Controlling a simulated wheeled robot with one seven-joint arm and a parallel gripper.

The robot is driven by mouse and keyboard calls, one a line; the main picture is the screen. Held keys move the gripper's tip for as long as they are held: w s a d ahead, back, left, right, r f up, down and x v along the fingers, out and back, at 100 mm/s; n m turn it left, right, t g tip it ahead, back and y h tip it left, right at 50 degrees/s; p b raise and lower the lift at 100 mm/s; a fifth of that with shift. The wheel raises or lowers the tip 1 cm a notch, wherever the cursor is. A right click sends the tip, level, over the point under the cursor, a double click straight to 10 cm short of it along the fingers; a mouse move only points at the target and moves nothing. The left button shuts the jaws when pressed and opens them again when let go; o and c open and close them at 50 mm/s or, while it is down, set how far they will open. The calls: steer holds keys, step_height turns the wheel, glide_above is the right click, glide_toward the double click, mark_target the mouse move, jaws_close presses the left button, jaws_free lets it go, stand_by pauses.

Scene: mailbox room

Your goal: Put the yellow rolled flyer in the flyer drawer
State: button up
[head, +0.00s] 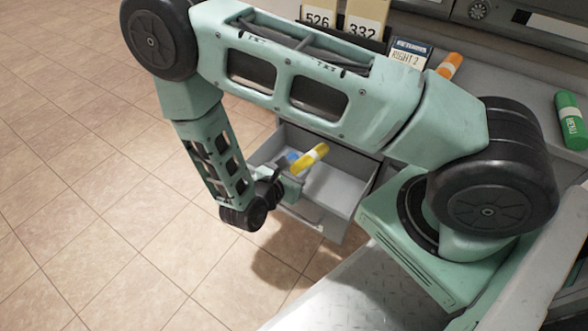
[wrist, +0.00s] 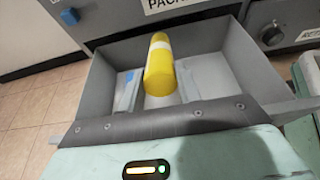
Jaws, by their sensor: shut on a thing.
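The yellow rolled flyer (head: 309,157), with a pale band, is held by my gripper (head: 297,168). In the wrist view the flyer (wrist: 161,68) points away from the gripper, and the jaws are shut on it. A grey open drawer (head: 335,190) is pulled out from the cabinet below the counter. The flyer and gripper are over the drawer's open top, toward its left side. In the wrist view the drawer (wrist: 240,62) surrounds the flyer on both sides. The drawer's own label is not readable. My arm hides part of the cabinet.
An orange roll (head: 449,66) and a green roll (head: 571,120) lie on the counter at the right. Tiled floor lies clear at the left.

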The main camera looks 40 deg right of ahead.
steer(key=shift+f, duration=0.15)
steer(key=o, duration=1)
steer(key=shift+o, duration=0.2)
steer(key=p+v, duration=0.7)
steer(key=v, duration=1)
steer(key=shift+a, duration=0.15)
